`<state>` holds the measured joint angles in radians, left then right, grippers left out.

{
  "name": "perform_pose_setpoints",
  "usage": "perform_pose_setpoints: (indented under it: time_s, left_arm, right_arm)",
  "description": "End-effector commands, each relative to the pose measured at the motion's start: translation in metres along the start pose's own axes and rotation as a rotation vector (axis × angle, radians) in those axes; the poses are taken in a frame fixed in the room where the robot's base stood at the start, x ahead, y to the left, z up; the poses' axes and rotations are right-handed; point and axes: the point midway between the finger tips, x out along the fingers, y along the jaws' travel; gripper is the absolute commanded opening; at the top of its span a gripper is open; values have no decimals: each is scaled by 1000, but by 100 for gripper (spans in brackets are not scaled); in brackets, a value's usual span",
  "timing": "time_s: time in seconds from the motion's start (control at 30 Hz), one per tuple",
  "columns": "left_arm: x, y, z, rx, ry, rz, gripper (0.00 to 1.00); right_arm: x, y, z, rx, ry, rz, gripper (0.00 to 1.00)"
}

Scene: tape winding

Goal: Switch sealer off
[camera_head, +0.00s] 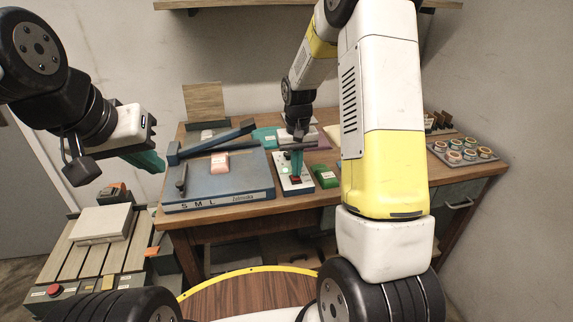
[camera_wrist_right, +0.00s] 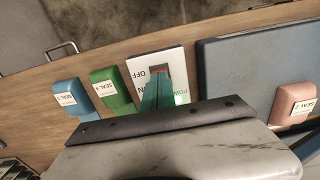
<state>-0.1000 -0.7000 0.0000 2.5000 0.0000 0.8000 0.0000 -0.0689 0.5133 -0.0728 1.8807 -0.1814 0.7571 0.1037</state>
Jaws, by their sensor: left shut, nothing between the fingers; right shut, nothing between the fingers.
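The white switch panel (camera_head: 304,186) lies on the wooden table, right of the blue sealer board (camera_head: 238,185). In the right wrist view the panel (camera_wrist_right: 140,66) shows OFF and ON labels, a red rocker switch (camera_wrist_right: 164,71) and a green light (camera_wrist_right: 180,99) by the word POWER. My right gripper (camera_head: 297,174) is shut and empty, pointing down over the panel. Its teal fingertips (camera_wrist_right: 158,76) are at the red switch and partly cover it; I cannot tell whether they touch. My left gripper (camera_head: 159,165) is shut and empty, in the air left of the table.
A green seal block (camera_wrist_right: 112,88) and a blue one (camera_wrist_right: 73,97) lie beside the panel. A pink block (camera_head: 215,162) lies on the sealer board, below its blue arm (camera_head: 215,144). A tray of tape rolls (camera_head: 464,151) stands at the right. A slatted conveyor (camera_head: 90,245) stands at the left.

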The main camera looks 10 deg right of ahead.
Motion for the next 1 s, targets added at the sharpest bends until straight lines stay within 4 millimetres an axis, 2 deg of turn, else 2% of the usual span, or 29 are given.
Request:
perform_pose_setpoints:
  time_s: [0.83, 1.0]
  left_arm:
    - [0, 0, 0, 0, 0, 0, 0]
    - [0, 0, 0, 0, 0, 0, 0]
  right_arm:
    - [13, 0, 0, 0, -1, 0, 0]
    - [8, 0, 0, 0, 1, 0, 0]
